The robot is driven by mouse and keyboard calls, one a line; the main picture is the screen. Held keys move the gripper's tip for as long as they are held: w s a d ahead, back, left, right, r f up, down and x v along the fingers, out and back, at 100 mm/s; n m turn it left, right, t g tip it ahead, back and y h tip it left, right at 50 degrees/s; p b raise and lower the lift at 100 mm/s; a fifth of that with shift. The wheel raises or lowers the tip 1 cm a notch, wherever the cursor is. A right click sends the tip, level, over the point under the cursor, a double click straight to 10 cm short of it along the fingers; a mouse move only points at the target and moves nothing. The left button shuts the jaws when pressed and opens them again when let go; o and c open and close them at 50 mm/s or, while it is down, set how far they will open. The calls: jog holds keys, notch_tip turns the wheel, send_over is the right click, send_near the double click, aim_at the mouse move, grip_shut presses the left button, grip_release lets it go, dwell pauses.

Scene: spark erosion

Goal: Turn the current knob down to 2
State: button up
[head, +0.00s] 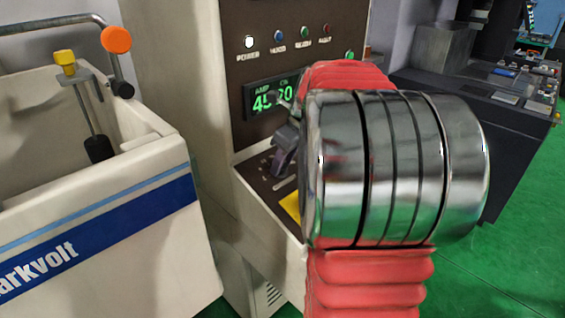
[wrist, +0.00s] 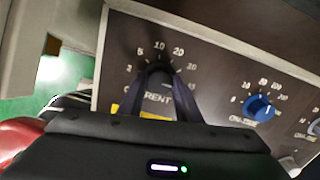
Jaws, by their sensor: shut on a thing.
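My gripper (wrist: 157,72) is shut around the current knob, at the middle of the printed current scale (wrist: 160,46) in the wrist view. The fingers hide nearly all of the knob, and I cannot see its pointer. The scale has small numbers such as 2 and 5 on the left, 10 at the top and 20 to the right. In the head view, my gripper (head: 284,150) reaches the sloped panel below the green display (head: 262,97). The display is partly covered by my arm; its AMP figure seems to read 45.
A blue knob (wrist: 259,107) with its own scale sits to the right on the same panel, with a pale knob (wrist: 315,127) beyond it. Indicator lamps (head: 278,36) line up above the display. A white tank (head: 90,200) with a blue stripe stands at the left.

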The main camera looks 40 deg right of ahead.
jog(key=shift+f, duration=0.1)
jog(key=shift+c, duration=0.8)
